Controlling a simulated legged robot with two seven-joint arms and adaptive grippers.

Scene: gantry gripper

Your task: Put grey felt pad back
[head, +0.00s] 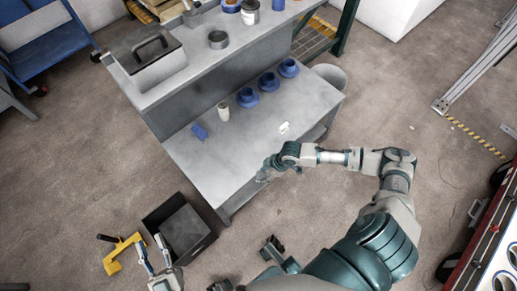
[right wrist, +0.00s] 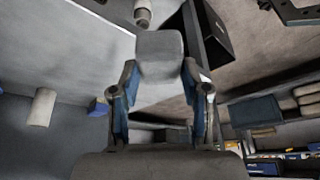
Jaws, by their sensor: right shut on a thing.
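The grey felt pad (right wrist: 160,48) shows in the right wrist view as a flat, rounded grey piece between my two blue-sided fingers. My right gripper (head: 264,170) is shut on it, over the front right part of the grey workbench (head: 205,165). In the head view the pad is too small to make out clearly. My left gripper (head: 151,253) is at the lower left, its two fingers apart and empty, near the front of a dark open bin (head: 202,245).
On the bench's lower level are blue cups (head: 268,82), a white cylinder (head: 223,112), a blue block (head: 199,131) and a small white piece (head: 284,127). The raised shelf holds a grey box (head: 158,68). A yellow tool (head: 112,266) is left of my left gripper.

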